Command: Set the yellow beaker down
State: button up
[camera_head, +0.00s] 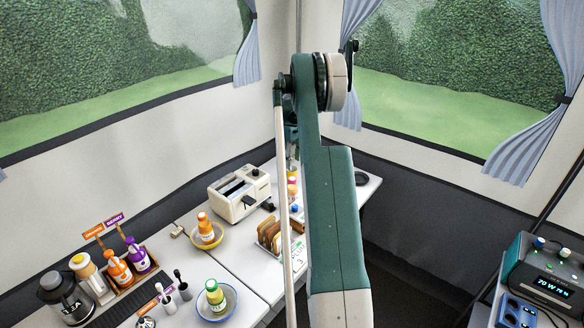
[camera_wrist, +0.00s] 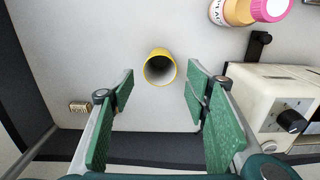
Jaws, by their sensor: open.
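The yellow beaker (camera_wrist: 152,54) stands on the pale tabletop (camera_wrist: 70,50) in the wrist view, its open mouth facing my camera and its inside looking empty. My gripper (camera_wrist: 160,92) is open, with one green finger on each side. The beaker shows in the gap between the fingertips and a little beyond them, with clear space to either side. I see no finger touching it.
A cream toaster (camera_wrist: 265,95) stands close to the right finger; it also shows in the head view (camera_head: 233,203). A small tan block (camera_wrist: 79,107) is at left. Tabletop around the beaker is clear.

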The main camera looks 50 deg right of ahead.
jog(key=shift+r, duration=1.45)
jog(key=w+a+r+t+h, duration=0.1)
jog(key=w+a+r, duration=0.1)
jog(key=a+r, duration=0.65)
jog(key=w+a+r, duration=0.1)
jog(key=a+r, duration=0.5)
jog(key=a, duration=0.5)
jog(key=s+a+r+t, duration=0.1)
jog(key=s+a+r, duration=0.15)
jog(key=a, duration=0.45)
jog(key=s+a+r, duration=0.1)
jog(key=a+r, duration=0.3)
jog(key=a, duration=0.4)
jog(key=s+a+r+t, duration=0.1)
jog(key=s+a+r, duration=0.1)
jog(key=a+r, duration=0.35)
jog(key=s+a+t, duration=0.1)
jog(key=s+a, duration=0.5)
jog(key=a, duration=0.4)
jog(key=s+a+t, duration=0.1)
jog(key=s+a, duration=0.5)
jog(key=a, duration=0.4)
jog(key=s+a+f+t, duration=0.1)
jog(key=s+a+f, duration=0.1)
jog(key=s+a, duration=0.4)
jog(key=s+a+f+t+y, duration=0.1)
jog(key=s+a+f, duration=0.2)
jog(key=s+a, duration=0.4)
jog(key=s, duration=0.2)
jog(key=shift+s+f, duration=0.35)
